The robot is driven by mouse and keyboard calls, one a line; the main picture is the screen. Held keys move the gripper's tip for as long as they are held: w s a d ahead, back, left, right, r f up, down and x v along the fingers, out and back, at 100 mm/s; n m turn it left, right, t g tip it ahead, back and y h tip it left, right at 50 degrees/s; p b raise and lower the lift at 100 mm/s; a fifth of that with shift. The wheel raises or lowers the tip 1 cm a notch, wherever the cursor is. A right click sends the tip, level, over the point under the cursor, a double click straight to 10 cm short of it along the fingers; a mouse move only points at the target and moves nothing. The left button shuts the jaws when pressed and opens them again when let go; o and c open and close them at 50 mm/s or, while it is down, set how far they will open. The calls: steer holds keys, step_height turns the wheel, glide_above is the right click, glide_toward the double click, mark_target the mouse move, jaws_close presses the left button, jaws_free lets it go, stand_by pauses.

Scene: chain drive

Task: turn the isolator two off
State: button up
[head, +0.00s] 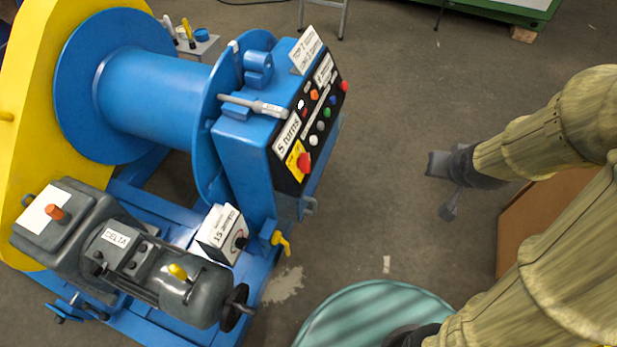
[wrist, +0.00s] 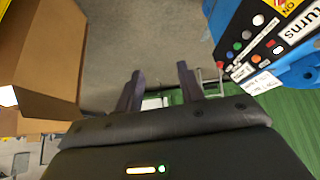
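A red rotary knob (head: 304,162) sits on a yellow plate (head: 294,157) at the lower end of the black control panel on the blue machine. It looks like an isolator switch, but I cannot read a number on it.
The panel (head: 318,120) carries several coloured buttons, and a grey lever (head: 252,105) lies above it. A white box with a black knob (head: 224,235) and a yellow-handled valve (head: 281,242) stand below. A brown box (wrist: 48,45) is left in the wrist view. Floor between gripper and panel is clear.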

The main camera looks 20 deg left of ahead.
steer(key=w+a+f+n+t+y+b, duration=0.1)
steer(key=w+a+f+t+y+b, duration=0.15)
steer(key=f+b, duration=0.4)
steer(key=w+a+f+n+t+y+b, duration=0.1)
steer(key=w+a+f+y+b, duration=0.1)
steer(key=w+a+f+b, duration=0.35)
steer(key=s+a+f+n+g+y+b, duration=0.1)
steer(key=s+a+f+y+b, duration=0.1)
steer(key=a+f+y+b, duration=0.2)
steer(key=s+a+f+n+g+y+b, duration=0.1)
steer(key=s+a+f+y+b, duration=0.2)
steer(key=b, duration=1.1)
step_height(320, 180, down, 7)
steer(key=a+y, duration=0.2)
steer(key=y, duration=0.2)
steer(key=shift+s+a, duration=0.25)
steer(key=shift+s, duration=0.05)
steer(key=shift+w+a+r+b, duration=0.1)
steer(key=shift+b, duration=0.2)
